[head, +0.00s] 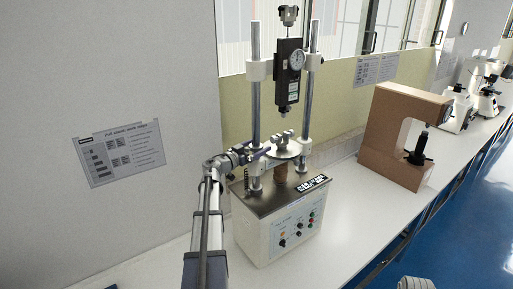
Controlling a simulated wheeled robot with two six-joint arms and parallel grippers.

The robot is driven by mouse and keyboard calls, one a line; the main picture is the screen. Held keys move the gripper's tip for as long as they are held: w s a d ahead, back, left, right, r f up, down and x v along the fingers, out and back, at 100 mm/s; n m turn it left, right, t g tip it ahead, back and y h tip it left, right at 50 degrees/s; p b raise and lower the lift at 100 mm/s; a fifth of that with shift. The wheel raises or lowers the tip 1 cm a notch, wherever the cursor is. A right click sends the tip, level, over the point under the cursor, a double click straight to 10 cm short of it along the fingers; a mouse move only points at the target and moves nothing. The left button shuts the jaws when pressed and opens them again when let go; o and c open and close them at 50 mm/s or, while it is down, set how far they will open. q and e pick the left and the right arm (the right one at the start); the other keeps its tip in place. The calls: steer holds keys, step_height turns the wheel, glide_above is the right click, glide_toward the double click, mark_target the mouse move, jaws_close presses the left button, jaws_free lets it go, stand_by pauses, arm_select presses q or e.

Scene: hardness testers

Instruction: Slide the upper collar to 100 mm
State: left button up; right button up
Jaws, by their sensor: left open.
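The test stand (278,215) has two upright metal columns on a cream base with a dark top plate. A pale upper collar (258,70) sits around the left column, level with the black force gauge (289,75); a similar clamp (313,63) is on the right column. Lower down is a metal crosspiece (285,149) with round knobs. My left gripper (259,152) is open at the left column, beside this crosspiece and well below the upper collar. Whether its fingers touch the column I cannot tell. No scale marking is readable.
A brown C-shaped tester (392,125) stands on the white bench (350,205) to the right, with microscope-like instruments (488,98) beyond. A printed notice (122,152) is on the left wall. The bench between the stand and the brown tester is clear.

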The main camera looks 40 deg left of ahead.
arm_select(q)
jaws_close()
stand_by(0.8)
